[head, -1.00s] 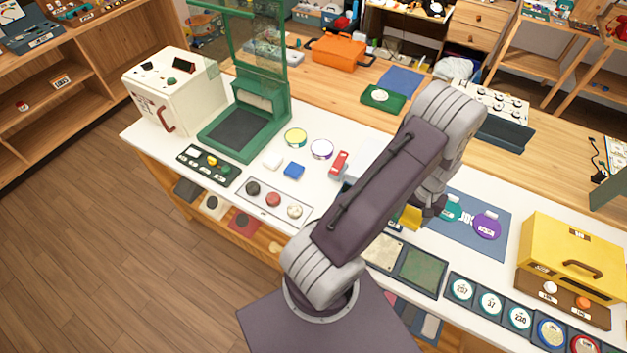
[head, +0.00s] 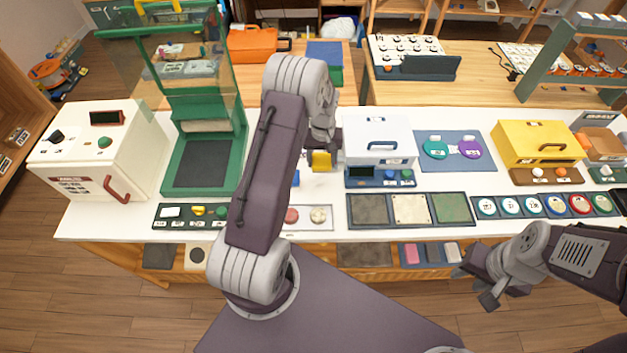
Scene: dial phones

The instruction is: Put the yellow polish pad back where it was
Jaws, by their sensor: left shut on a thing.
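The yellow polish pad (head: 321,161) is a small yellow block held above the white worktop, just left of the white box with a blue-green front (head: 377,150). My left gripper (head: 324,148) is shut on it, and my own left arm partly covers the area around it. My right gripper (head: 477,283) is empty at the lower right, in front of the counter's edge; its fingers look apart. A tray (head: 410,224) with dark grey, beige and green panels lies on the worktop, right of the held pad and nearer me.
A row of round labelled discs (head: 531,206) and a yellow case (head: 538,145) stand to the right. A green-framed stand (head: 205,165) and a white machine (head: 97,150) stand left. A shelf below the worktop holds flat pads, including a pink one (head: 411,253).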

